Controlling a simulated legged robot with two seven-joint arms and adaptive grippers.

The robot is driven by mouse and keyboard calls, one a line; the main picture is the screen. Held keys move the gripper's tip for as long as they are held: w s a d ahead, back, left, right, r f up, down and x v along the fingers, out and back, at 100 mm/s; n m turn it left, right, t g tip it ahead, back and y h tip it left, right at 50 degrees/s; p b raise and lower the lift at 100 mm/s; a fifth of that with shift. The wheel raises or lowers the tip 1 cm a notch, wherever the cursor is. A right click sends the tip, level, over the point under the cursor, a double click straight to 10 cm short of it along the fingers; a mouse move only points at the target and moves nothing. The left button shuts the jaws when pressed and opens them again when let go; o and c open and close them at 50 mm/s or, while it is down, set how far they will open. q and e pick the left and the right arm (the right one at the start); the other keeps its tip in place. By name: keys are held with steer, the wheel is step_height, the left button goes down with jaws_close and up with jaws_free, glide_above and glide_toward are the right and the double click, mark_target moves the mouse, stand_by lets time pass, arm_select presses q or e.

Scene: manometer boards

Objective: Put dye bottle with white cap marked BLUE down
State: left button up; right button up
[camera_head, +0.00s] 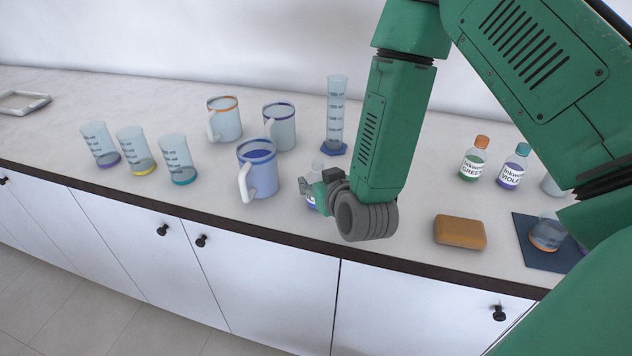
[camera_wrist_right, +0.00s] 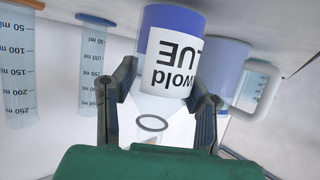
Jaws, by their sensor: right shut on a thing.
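The BLUE dye bottle (camera_head: 312,201) stands at the front-middle of the counter, mostly hidden behind my right gripper (camera_head: 322,190). In the right wrist view the bottle (camera_wrist_right: 172,50) appears inverted, with blue dye and a white label partly reading "LUE". The two dark fingers of my right gripper (camera_wrist_right: 160,100) are closed on either side of its clear upper part. I cannot tell whether its base touches the counter. Its white cap is not clearly distinguishable. My left gripper is not in view.
A jug of blue liquid (camera_head: 259,170) stands close left of the bottle, a tall cylinder (camera_head: 336,115) behind it. An orange-brown sponge (camera_head: 460,232), GREEN bottle (camera_head: 474,160) and VIOLET bottle (camera_head: 513,167) are right. The counter's front edge (camera_head: 270,233) is near.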

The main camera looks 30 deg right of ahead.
steer(key=shift+f, duration=0.25)
steer(key=shift+d+f, duration=0.1)
steer(key=shift+d, duration=0.3)
steer(key=o, duration=1.2)
steer(key=shift+d, duration=0.1)
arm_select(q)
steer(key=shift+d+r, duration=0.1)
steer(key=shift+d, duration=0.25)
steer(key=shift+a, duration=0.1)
arm_select(e)
steer(key=shift+a, duration=0.25)
